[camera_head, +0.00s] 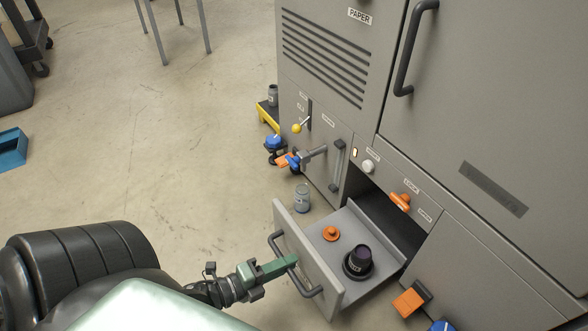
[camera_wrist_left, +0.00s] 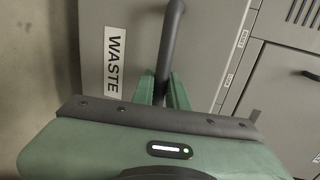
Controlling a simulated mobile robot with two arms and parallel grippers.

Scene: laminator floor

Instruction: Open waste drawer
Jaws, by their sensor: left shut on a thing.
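The waste drawer (camera_head: 298,262) stands pulled out from the grey machine in the head view. Inside it lie an orange knob-like piece (camera_head: 331,233) and a dark round container (camera_head: 358,262). My left gripper (camera_head: 292,262) is shut on the drawer's dark bar handle (camera_head: 309,291). In the left wrist view the handle (camera_wrist_left: 171,40) runs between the green fingers (camera_wrist_left: 164,92), beside a WASTE label (camera_wrist_left: 114,60) on the drawer front. My right gripper is not in view.
A clear jar (camera_head: 302,198) stands on the floor beside the drawer. Orange and blue items (camera_head: 410,299) are near its right side. A yellow stand (camera_head: 268,115) is by the machine's far corner. Open floor lies to the left.

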